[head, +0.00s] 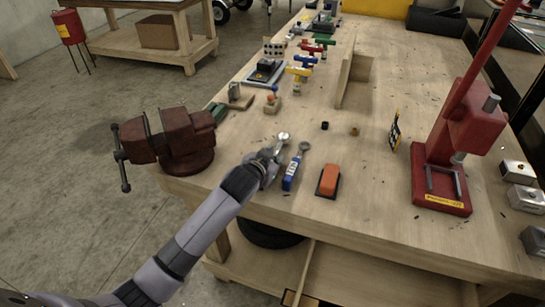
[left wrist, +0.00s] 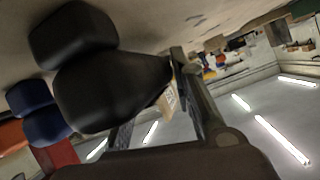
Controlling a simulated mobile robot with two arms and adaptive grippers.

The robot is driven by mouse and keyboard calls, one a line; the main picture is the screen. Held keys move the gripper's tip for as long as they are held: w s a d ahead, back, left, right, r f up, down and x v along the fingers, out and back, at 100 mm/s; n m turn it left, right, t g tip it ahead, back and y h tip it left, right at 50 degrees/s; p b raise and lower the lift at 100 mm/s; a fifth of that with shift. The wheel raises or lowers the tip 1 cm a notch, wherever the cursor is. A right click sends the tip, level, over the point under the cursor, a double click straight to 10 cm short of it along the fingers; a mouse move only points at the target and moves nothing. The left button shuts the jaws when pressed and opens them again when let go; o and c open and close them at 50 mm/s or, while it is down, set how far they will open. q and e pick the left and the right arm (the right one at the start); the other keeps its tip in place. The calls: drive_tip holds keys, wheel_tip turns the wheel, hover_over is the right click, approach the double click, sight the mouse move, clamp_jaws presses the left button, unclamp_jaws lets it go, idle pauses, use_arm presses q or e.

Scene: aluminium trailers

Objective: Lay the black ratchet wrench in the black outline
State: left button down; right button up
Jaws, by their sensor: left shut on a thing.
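The black ratchet wrench shows its silver head (head: 285,137) just beyond my left gripper (head: 269,163) in the head view. Its thick black handle (left wrist: 112,88) fills the left part of the left wrist view, very close to the camera. My left gripper is shut on this wrench, low over the near edge of the bench. The gripper hides most of the handle in the head view. I cannot make out the black outline; the gripper and wrench may cover it. My right gripper is not in view.
A blue-handled ratchet wrench (head: 292,173) lies just right of the gripper. An orange tool (head: 329,178) on a black patch lies further right. A red-brown vise (head: 180,140) stands left, a red press (head: 455,150) right.

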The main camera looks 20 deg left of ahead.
use_arm(q)
drive_tip(key=c, duration=1.3)
unclamp_jaws()
drive_tip(key=shift+c, duration=0.2)
